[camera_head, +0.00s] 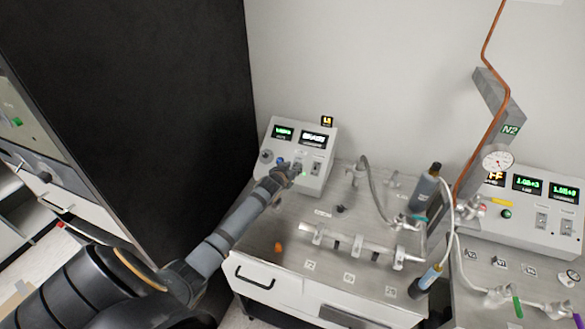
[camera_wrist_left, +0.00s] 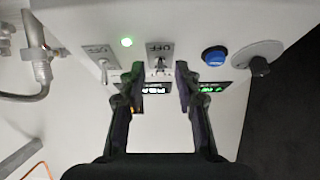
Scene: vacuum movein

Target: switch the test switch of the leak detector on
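The leak detector (camera_head: 318,140) is a pale box against the back wall with two lit displays. In the wrist view, which shows its panel upside down, a toggle switch (camera_wrist_left: 160,65) with a plate reading OFF sits between my left fingers. A second toggle (camera_wrist_left: 102,68) with a similar plate is to its left. I cannot read which is labelled test. My left gripper (camera_wrist_left: 156,76) is open, with one finger on each side of the middle toggle; contact is not clear. In the head view my left gripper (camera_head: 291,171) hides part of the panel. My right gripper is not in view.
A metal manifold (camera_head: 345,240) lies on the bench. A black cabinet (camera_head: 130,90) stands left. Another instrument box (camera_head: 525,225) is right.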

